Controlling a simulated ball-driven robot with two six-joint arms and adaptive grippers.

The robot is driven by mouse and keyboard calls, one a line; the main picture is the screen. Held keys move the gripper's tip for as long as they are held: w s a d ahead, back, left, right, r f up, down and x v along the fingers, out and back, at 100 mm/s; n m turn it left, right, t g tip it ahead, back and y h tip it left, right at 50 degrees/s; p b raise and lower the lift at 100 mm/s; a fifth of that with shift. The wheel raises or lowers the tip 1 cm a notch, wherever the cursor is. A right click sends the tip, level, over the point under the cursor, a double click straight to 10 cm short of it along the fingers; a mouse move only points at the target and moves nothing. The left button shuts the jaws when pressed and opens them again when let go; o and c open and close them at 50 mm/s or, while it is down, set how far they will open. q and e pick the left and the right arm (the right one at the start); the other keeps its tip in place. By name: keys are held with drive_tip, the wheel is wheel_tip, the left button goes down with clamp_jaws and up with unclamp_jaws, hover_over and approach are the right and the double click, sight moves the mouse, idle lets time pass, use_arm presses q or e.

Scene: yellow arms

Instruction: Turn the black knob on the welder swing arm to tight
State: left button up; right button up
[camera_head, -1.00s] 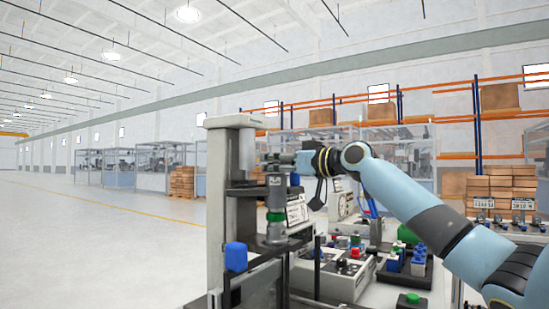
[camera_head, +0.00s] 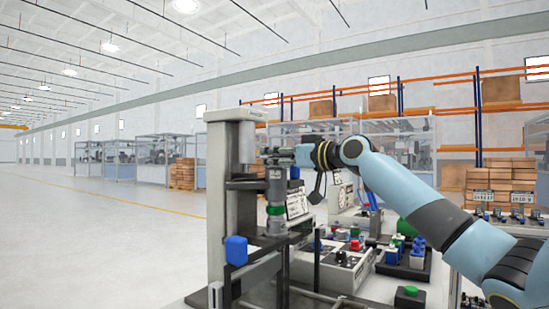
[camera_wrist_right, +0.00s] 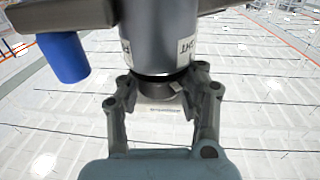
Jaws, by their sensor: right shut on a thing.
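The welder swing arm (camera_head: 245,185) reaches out from a grey post and carries an upright grey cylinder (camera_head: 277,187) with a green ring. My right gripper (camera_head: 272,156) is at the top of this cylinder, coming in from the right. In the right wrist view the cylinder (camera_wrist_right: 158,35) hangs from the top edge, with white labels partly visible. The dark knob (camera_wrist_right: 160,88) at its end sits between the fingers of my right gripper (camera_wrist_right: 160,95), which are shut on it. The knob's pointer mark cannot be made out. My left gripper is not in view.
A control box (camera_head: 345,270) with knobs and a green button (camera_head: 410,291) stand to the right. Shelves with cardboard boxes (camera_head: 500,180) are behind. The floor at left is clear.

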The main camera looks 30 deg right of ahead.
idle(0.3)
drive_tip(key=o, duration=1.2)
drive_tip(key=shift+s+d, duration=0.1)
drive_tip(key=shift+d, duration=0.05)
drive_tip(key=shift+c, duration=0.2)
drive_tip(key=shift+o, duration=0.4)
drive_tip(key=v, duration=0.7)
drive_tip(key=shift+s, duration=0.2)
